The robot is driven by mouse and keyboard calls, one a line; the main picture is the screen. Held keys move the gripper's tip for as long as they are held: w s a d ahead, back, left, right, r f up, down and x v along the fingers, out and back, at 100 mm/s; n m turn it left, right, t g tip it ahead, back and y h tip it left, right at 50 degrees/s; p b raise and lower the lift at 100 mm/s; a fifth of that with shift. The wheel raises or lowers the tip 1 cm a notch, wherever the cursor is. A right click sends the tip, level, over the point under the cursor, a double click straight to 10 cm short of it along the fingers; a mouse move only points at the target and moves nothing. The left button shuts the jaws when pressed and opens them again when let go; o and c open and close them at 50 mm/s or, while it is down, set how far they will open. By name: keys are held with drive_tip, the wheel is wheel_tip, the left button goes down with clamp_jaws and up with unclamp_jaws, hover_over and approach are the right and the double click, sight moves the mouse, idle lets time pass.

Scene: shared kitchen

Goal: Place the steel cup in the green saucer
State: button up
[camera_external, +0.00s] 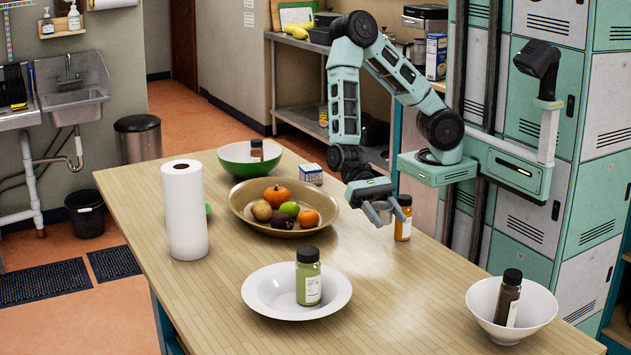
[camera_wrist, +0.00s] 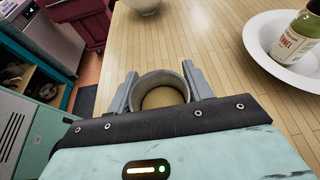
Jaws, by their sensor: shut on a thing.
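The steel cup (camera_external: 381,212) is held between the fingers of my gripper (camera_external: 384,208), above the right side of the wooden table. In the wrist view the cup (camera_wrist: 161,90) sits between both fingers of my gripper (camera_wrist: 160,92), its round opening facing the camera; it looks empty. No green saucer is clearly visible. A small green patch (camera_external: 208,208) shows at the right edge of the paper towel roll, which hides the rest, so I cannot tell what it is. A green bowl (camera_external: 231,168) with a white inside holds a dark-capped jar at the far end.
An orange bottle (camera_external: 403,226) stands close beside my gripper. A brown fruit bowl (camera_external: 243,217), a paper towel roll (camera_external: 184,210), a small box (camera_external: 311,174), a white plate (camera_external: 262,298) with a green bottle, and a white bowl (camera_external: 485,303) with a dark bottle stand around.

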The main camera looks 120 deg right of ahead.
drive_tip(key=shift+r, duration=0.5)
drive_tip(key=w+d+m+t+h+b, duration=0.1)
drive_tip(key=w+d+m+t, duration=0.2)
drive_tip(key=w+d, duration=0.65)
drive_tip(key=w+d+m+t+h+b, duration=0.1)
drive_tip(key=w+d+m+t, duration=0.2)
drive_tip(key=w+d, duration=0.65)
drive_tip(key=w+d+r+m+t+h+b, duration=0.1)
drive_tip(key=w+d+m+t+h, duration=0.15)
drive_tip(key=w+d, duration=0.7)
drive_tip(key=w+d+r+m+t+h+b, duration=0.2)
drive_tip(key=w+d+m, duration=0.15)
drive_tip(key=d, duration=1.05)
drive_tip(key=shift+n+t, duration=0.25)
drive_tip(key=shift+n, duration=0.15)
drive_tip(key=f, duration=0.3)
drive_tip(key=f+p, duration=0.1)
drive_tip(key=f, duration=0.6)
drive_tip(key=shift+w+d, duration=0.2)
drive_tip(key=shift+w, duration=0.15)
drive_tip(key=shift+f, duration=0.15)
